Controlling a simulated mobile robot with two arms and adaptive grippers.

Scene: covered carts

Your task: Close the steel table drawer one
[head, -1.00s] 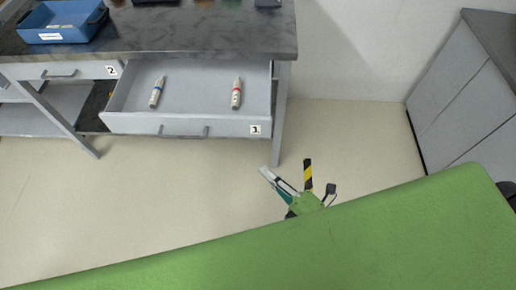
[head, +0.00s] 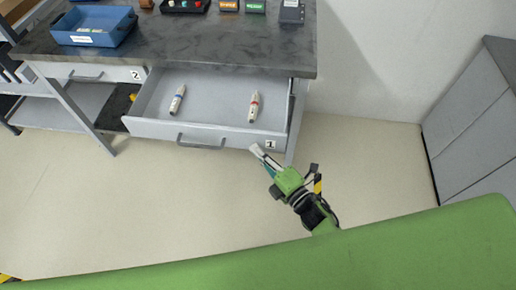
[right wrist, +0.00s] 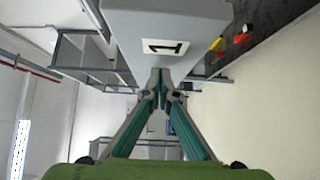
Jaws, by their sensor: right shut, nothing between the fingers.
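Drawer one (head: 205,131) of the steel table is pulled out, with a bar handle and a label reading 1 at its right end. My left gripper is not in view.
The dark tabletop (head: 200,45) holds a blue bin (head: 95,27) and several small items. Drawer two (head: 90,73) at the left looks shut. A grey cabinet (head: 475,120) stands at the right. The floor in front of the table is clear.

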